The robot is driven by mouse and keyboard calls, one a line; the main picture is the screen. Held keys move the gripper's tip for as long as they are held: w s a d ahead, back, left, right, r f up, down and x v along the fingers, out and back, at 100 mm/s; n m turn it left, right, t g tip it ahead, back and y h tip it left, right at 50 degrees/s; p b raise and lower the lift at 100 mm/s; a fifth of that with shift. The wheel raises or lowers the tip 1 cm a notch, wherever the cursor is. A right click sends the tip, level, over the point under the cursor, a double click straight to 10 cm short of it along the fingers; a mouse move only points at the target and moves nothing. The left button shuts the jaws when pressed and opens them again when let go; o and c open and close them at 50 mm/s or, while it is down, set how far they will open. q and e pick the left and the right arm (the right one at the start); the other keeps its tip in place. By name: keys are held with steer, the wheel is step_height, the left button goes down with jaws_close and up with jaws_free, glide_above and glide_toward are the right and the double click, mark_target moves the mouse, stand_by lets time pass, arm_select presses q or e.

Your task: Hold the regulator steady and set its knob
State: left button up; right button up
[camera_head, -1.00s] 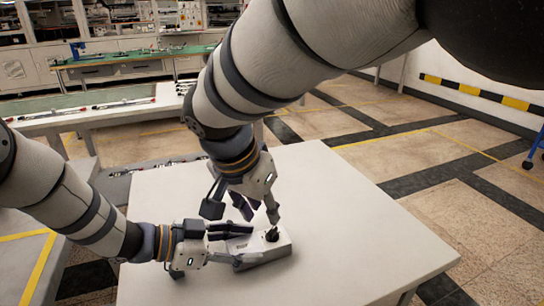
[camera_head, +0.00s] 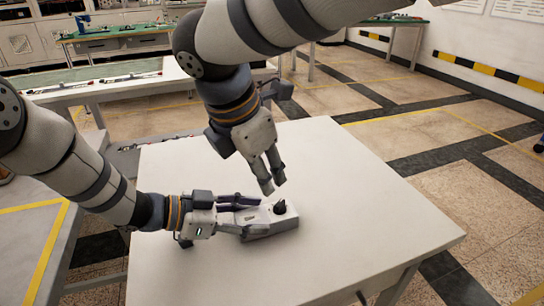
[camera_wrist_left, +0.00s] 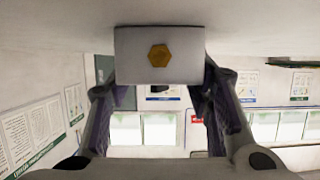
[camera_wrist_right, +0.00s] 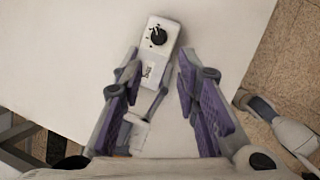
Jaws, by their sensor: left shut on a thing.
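The regulator (camera_head: 268,226) is a light grey box lying on the white table, with a black knob (camera_head: 279,207) on top near its right end. My left gripper (camera_head: 240,216) is shut on the regulator's left end. In the left wrist view, the regulator's end face (camera_wrist_left: 135,72) with a brass hexagon sits between the fingers. My right gripper (camera_head: 272,186) is above the knob, apart from it. In the right wrist view, its fingers (camera_wrist_right: 158,65) are spread and empty, with the knob (camera_wrist_right: 158,36) beyond the fingertips.
The white table (camera_head: 370,215) is otherwise clear around the regulator. Its right edge drops to the tiled floor. A bench with a green top (camera_head: 95,92) and thin rods stands behind at the left. A grey surface (camera_head: 30,235) with yellow tape is at the left.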

mark_target(278, 204)
steer(key=w+d+f+n, duration=0.1)
steer(key=f, duration=0.2)
steer(key=w+f+n, duration=0.1)
steer(key=f, duration=0.3)
steer(key=w+d+f+n, duration=0.1)
steer(key=w+f, duration=0.1)
steer(key=f, duration=0.1)
steer(key=shift+d+f+n, duration=0.2)
steer(key=shift+d+n, duration=0.1)
steer(key=shift+n, duration=0.1)
jaws_close()
